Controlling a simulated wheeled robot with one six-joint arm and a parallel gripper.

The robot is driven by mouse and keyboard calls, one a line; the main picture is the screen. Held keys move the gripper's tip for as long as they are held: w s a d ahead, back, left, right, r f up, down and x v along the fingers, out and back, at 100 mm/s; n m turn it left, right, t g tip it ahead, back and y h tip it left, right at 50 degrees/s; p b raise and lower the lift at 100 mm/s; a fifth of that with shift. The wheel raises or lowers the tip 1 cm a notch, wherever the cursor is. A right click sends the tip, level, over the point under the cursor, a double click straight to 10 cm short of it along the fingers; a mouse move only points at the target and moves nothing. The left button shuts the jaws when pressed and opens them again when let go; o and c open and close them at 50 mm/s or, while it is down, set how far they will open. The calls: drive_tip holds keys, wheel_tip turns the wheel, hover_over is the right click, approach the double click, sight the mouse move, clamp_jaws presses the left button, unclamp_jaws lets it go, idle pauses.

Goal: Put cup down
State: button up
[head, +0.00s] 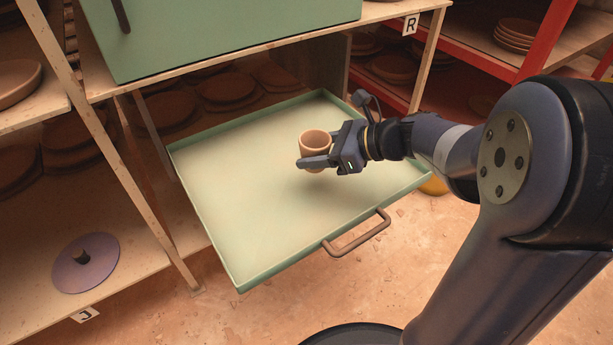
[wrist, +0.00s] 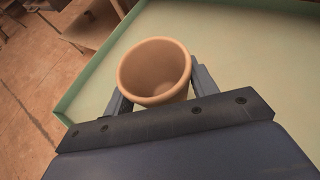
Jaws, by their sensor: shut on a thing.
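A small tan clay cup (head: 315,146) is upright between the fingers of my gripper (head: 318,160). It also shows in the wrist view (wrist: 155,70), with its open mouth facing up and a gripper finger on each side. My gripper is shut on the cup's sides. The cup is over the pale green pulled-out drawer (head: 240,190). I cannot tell whether its base touches the drawer floor; the gripper hides its lower part.
The drawer has low walls and a brown handle (head: 357,234) at its front. Its floor is otherwise bare. A green cabinet (head: 220,35) stands above it. Wooden shelves with clay plates are behind, and a purple disc (head: 86,264) lies on the lower left shelf.

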wheel_tip(320, 180, down, 7)
drive_tip(key=b, duration=0.3)
drive_tip(key=shift+r, duration=0.15)
drive_tip(key=o, duration=1.1)
drive_tip(key=shift+f, duration=0.2)
drive_tip(key=shift+r, duration=0.3)
drive_tip(key=p+v, duration=0.4)
drive_tip(key=v, duration=0.8)
drive_tip(key=shift+f+p, duration=0.1)
drive_tip(key=shift+p, duration=0.2)
